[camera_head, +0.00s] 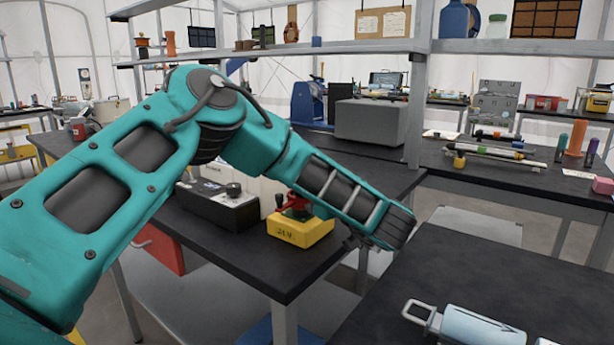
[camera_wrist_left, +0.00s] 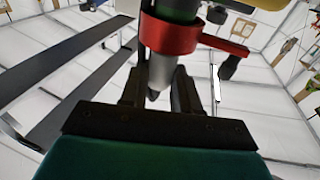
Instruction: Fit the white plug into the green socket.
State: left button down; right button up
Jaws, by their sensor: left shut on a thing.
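My left gripper (camera_wrist_left: 157,76) is shut on a pale grey-white cylindrical piece (camera_wrist_left: 166,72), probably the white plug, with a darker tip pointing back towards the wrist. Directly beyond it is a red ring (camera_wrist_left: 168,36) with a side lever, and beyond that a dark green part (camera_wrist_left: 180,10), possibly the green socket. I cannot tell whether plug and green part are joined. In the head view my left arm reaches over to a yellow box (camera_head: 300,231) with a red and black fitting (camera_head: 296,205) on top. The arm hides most of the gripper there. My right gripper is not in view.
A black box (camera_head: 222,207) stands left of the yellow box on the dark bench. A separate dark table (camera_head: 420,285) at the front right bears a pale blue cylinder (camera_head: 480,328) with a metal handle. A grey block (camera_head: 370,122) and a shelf post (camera_head: 416,110) stand behind.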

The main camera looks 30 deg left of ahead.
pick_arm(q)
jog(key=shift+f, duration=0.15)
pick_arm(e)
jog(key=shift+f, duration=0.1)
pick_arm(q)
jog(key=c, duration=0.8)
grip_release()
jog(key=shift+c, duration=0.2)
jog(key=shift+o, duration=0.4)
jog(key=b+v, duration=0.4)
jog(key=v, duration=0.9)
jog(key=shift+b, duration=0.35)
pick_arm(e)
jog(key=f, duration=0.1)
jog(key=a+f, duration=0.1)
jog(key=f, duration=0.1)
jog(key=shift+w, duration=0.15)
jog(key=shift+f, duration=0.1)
